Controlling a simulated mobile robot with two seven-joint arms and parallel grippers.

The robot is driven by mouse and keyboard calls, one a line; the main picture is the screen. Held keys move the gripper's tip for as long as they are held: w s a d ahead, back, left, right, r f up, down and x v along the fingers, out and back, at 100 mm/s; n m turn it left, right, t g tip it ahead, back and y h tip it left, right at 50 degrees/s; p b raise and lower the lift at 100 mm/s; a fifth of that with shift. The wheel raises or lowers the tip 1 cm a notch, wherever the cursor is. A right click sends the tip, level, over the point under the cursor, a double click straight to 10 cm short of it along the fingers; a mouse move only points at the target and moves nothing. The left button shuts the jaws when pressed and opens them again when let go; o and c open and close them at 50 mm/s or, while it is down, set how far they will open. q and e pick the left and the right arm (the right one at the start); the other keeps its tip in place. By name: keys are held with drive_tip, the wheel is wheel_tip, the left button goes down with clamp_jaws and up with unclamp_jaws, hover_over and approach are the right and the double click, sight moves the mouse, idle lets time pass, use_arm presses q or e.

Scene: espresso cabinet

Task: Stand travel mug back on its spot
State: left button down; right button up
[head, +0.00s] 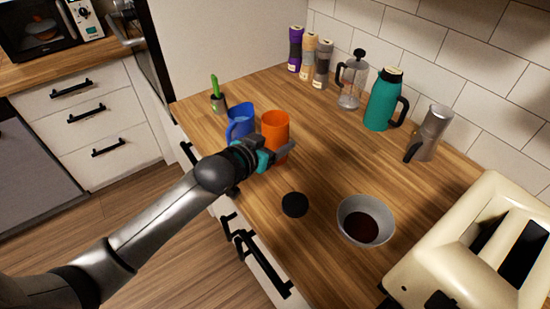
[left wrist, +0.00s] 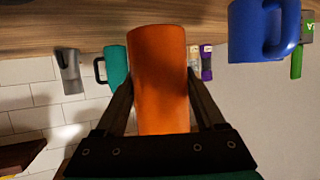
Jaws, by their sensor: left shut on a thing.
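The orange travel mug (head: 276,124) stands upright at the counter's front part, its open top showing. My left gripper (head: 278,152) is shut on its side from the front. In the left wrist view the orange mug (left wrist: 160,75) fills the space between the two fingers (left wrist: 160,100), and the picture is upside down. I cannot tell whether the mug's base touches the counter. A black round lid-like disc (head: 294,205) lies on the counter in front of the mug. My right gripper is not in view.
A blue mug (head: 239,123) stands close left of the orange mug. A bowl with dark contents (head: 366,219) and a cream toaster (head: 475,250) are at the right. A teal jug (head: 383,100), moka pot (head: 429,133) and French press (head: 352,80) line the back. The counter's middle is clear.

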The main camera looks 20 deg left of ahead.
use_arm(q)
drive_tip(key=shift+f+b, duration=0.55)
drive_tip(key=shift+f, duration=1.8)
drive_tip(key=shift+f, duration=0.1)
unclamp_jaws()
drive_tip(key=shift+f, duration=0.1)
drive_tip(key=shift+s+r, duration=0.1)
drive_tip(key=shift+r, duration=0.1)
drive_tip(key=p+v, duration=0.2)
drive_tip(key=v, duration=0.9)
drive_tip(key=shift+s+a, duration=0.2)
drive_tip(key=shift+s, duration=0.15)
drive_tip(key=shift+r, duration=0.1)
